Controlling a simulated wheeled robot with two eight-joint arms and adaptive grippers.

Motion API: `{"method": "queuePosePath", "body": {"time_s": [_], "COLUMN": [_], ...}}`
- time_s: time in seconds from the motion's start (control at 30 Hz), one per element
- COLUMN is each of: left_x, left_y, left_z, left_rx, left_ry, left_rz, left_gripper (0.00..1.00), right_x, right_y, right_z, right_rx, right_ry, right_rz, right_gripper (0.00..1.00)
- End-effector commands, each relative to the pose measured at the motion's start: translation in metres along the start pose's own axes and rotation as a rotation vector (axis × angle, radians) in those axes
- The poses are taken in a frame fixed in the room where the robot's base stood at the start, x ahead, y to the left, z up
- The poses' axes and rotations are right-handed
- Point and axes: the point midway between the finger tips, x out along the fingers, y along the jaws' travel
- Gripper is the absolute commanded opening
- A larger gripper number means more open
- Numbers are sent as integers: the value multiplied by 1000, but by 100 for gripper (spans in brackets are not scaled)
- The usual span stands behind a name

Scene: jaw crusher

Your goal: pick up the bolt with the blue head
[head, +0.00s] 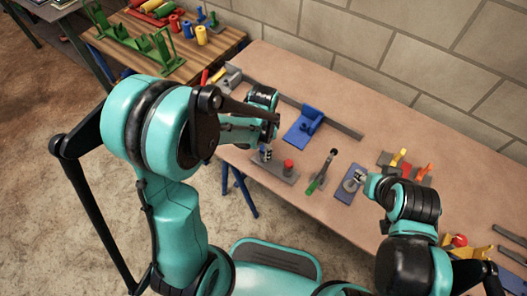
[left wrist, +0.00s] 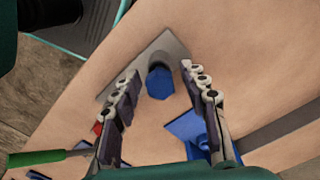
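The bolt with the blue head (left wrist: 160,82) shows in the left wrist view, its blue head towards the camera, at a grey plate (left wrist: 150,55). My left gripper (left wrist: 158,92) is open, with one finger on each side of the blue head and a gap to both. In the head view my left gripper (head: 265,152) is over the left end of the grey plate (head: 284,177), and the arm and fingers largely hide the blue bolt. My right gripper (head: 363,177) is low over a blue plate with a grey ring; its fingers are too small to read.
A red-headed piece (head: 289,165) stands on the same grey plate, to the right. A blue bracket (head: 304,124) lies behind, beside a long grey bar (head: 335,124). A green-handled tool (head: 321,173) lies right of the plate. The table's front edge is close.

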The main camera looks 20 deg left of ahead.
Motion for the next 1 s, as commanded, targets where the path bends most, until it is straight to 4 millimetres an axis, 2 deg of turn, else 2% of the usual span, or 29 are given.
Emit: {"method": "queuePosePath", "body": {"time_s": [0.03,0.1,0.13,0.57,0.67,0.83,1.0], "left_x": [0,0,0,-6,-16,-44,-63], "left_y": [0,0,0,0,0,0,24], "left_z": [0,0,0,0,0,0,-22], "left_rx": [0,0,0,0,0,0,6], "left_ry": [0,0,0,0,0,0,0], "left_rz": [0,0,0,0,0,0,0], "left_gripper": [25,6,0,0,0,0,0], "right_x": [0,0,0,-3,-7,-20,-28], "right_y": [0,0,0,0,0,0,0], "right_z": [0,0,0,-2,-5,-14,-20], "right_rx": [0,0,0,0,0,0,0], "right_ry": [0,0,0,0,0,0,0], "right_rz": [0,0,0,0,0,0,0], "right_gripper": [40,40,40,40,40,40,40]}}
